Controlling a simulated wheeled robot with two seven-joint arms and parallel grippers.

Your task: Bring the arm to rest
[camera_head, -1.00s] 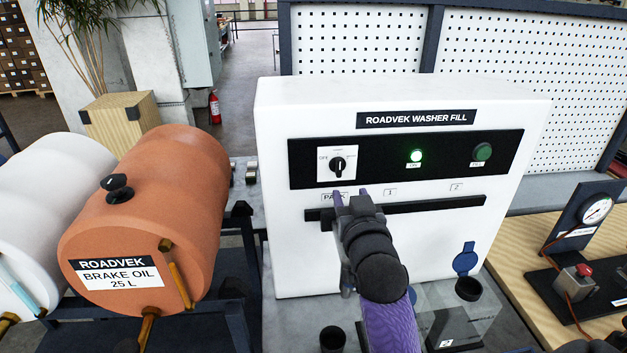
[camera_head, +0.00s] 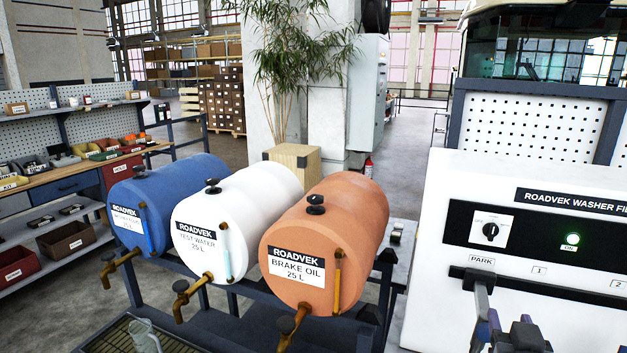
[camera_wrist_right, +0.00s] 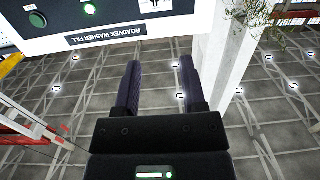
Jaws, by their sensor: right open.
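My right gripper (camera_head: 488,325) is at the bottom right of the head view, in front of the white washer fill machine (camera_head: 436,215). Its purple fingers show only in part, beside a dark handle (camera_head: 478,288) under the PARK label. I cannot tell from this view whether they touch it. In the right wrist view the right gripper (camera_wrist_right: 160,78) has its two fingers apart, with nothing between them. The machine (camera_wrist_right: 165,20) shows upside down at the top of that view. My left gripper is not in view.
Blue (camera_head: 168,190), white (camera_head: 250,200) and orange (camera_head: 340,225) drums lie on a dark rack left of the machine. A glass jug (camera_head: 145,336) stands on a grate at bottom left. Shelves with bins (camera_head: 70,240) stand at far left. The green ON lamp (camera_head: 572,241) is lit.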

